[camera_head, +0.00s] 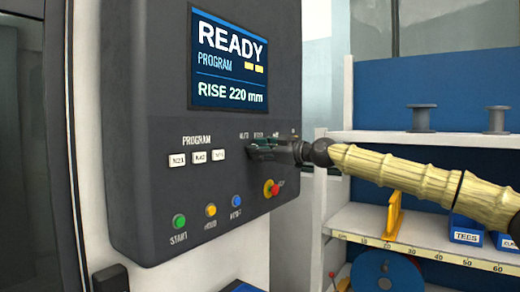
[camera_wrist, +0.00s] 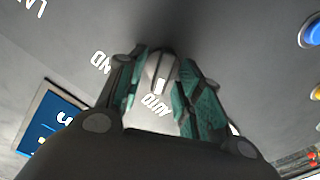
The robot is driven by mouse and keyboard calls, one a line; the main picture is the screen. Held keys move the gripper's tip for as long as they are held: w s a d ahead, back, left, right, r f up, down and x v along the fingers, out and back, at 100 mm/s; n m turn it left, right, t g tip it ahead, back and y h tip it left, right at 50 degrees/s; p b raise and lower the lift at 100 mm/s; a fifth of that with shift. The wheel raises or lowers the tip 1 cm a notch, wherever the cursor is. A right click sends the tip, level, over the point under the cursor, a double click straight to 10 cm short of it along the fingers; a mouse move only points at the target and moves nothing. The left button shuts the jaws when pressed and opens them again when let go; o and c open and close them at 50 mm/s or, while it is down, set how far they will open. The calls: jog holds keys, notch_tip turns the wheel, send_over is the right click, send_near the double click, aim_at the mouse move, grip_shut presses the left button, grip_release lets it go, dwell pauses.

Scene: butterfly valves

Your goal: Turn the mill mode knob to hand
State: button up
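The mill mode knob (camera_wrist: 160,70) is a grey rounded knob with a white mark, on the dark control panel. In the wrist view it sits between the two green-padded fingertips of my gripper (camera_wrist: 161,75) and seems to fill the gap between them. The white mark points toward the "AUTO" label (camera_wrist: 156,105). A label ending in "ND" (camera_wrist: 102,63), partly hidden by a finger, lies to the left. In the head view my gripper (camera_head: 252,150) is against the panel's upper label row, and it hides the knob.
The panel (camera_head: 140,110) carries a READY screen (camera_head: 229,58), several program buttons (camera_head: 198,157), coloured buttons (camera_head: 211,210) and a red stop button (camera_head: 270,188) just below my gripper. Shelves (camera_head: 420,138) with spools and bins stand at the right.

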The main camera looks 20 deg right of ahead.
jog(key=shift+s+d+r, duration=0.1)
jog(key=shift+s+r, duration=0.05)
jog(key=shift+s, duration=0.05)
jog(key=shift+c, duration=0.2)
jog(key=shift+s+r, duration=0.1)
jog(key=c, duration=0.3)
grip_shut()
jog(key=shift+w+d+f+m+b, duration=0.15)
jog(key=shift+m+b, duration=0.8)
jog(key=shift+m, duration=1)
jog(key=shift+w+d+m+b, duration=0.15)
jog(key=shift+m+b, duration=0.8)
jog(key=shift+m, duration=1.05)
jog(key=shift+w+f+m+b, duration=0.15)
jog(key=shift+m+b, duration=0.8)
jog(key=shift+m, duration=1)
